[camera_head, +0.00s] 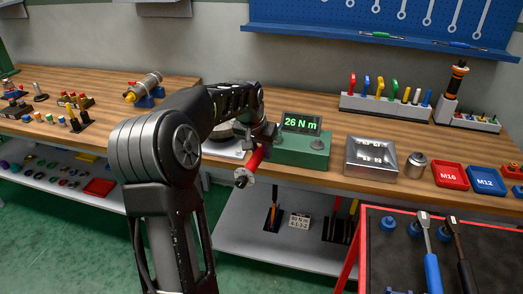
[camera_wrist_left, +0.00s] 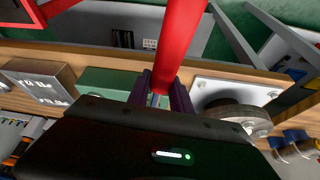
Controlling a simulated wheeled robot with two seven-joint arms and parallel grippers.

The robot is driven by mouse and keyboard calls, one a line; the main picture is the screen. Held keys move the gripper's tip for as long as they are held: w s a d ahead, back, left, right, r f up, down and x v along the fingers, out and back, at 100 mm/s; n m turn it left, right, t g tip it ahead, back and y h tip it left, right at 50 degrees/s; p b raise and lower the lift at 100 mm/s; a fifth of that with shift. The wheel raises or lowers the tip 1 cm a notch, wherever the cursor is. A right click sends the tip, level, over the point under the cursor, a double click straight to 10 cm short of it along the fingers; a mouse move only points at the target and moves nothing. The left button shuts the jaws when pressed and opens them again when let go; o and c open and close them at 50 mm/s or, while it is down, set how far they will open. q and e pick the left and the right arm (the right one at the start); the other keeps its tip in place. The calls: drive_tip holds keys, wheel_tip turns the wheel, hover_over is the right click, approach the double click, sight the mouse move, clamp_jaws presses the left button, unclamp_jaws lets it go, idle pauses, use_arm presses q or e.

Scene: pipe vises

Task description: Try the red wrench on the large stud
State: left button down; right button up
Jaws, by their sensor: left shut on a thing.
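My left gripper (camera_head: 264,139) is at the front edge of the wooden bench, beside the green display box. It is shut on a red bar, the red wrench (camera_head: 254,160), which points down and toward me with a grey round end. In the left wrist view the red wrench (camera_wrist_left: 182,35) runs up from between the dark fingers (camera_wrist_left: 160,92). A pale plate (camera_wrist_left: 240,90) with a round grey part (camera_wrist_left: 236,113) lies beside the gripper; my arm partly covers it in the head view. I cannot pick out the large stud. My right gripper is out of view.
The green display box (camera_head: 303,150) reads 26 N m. Right of it are a metal box (camera_head: 370,158), a grey cylinder (camera_head: 415,165) and trays marked M16 (camera_head: 450,176) and M12 (camera_head: 486,181). A red-edged cart (camera_head: 362,215) with wrenches stands in front at right.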

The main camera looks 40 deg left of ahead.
use_arm(q)
drive_tip(key=shift+s+a+f+m+h+p, duration=0.15)
drive_tip(key=shift+s+a+m+h+p, duration=0.2)
drive_tip(key=shift+a+m, duration=0.4)
idle(0.8)
drive_tip(key=shift+w+d+n+b, duration=0.15)
drive_tip(key=shift+w+d+n, duration=0.05)
drive_tip(key=shift+d+n, duration=0.35)
drive_tip(key=shift+w+d+n+b, duration=0.15)
drive_tip(key=shift+w+d+n, duration=0.05)
drive_tip(key=shift+d+n, duration=0.25)
drive_tip(key=shift+w+r+p, duration=0.1)
drive_tip(key=shift+r+p, duration=1.75)
drive_tip(key=shift+r, duration=0.85)
drive_tip(key=shift+d, duration=0.1)
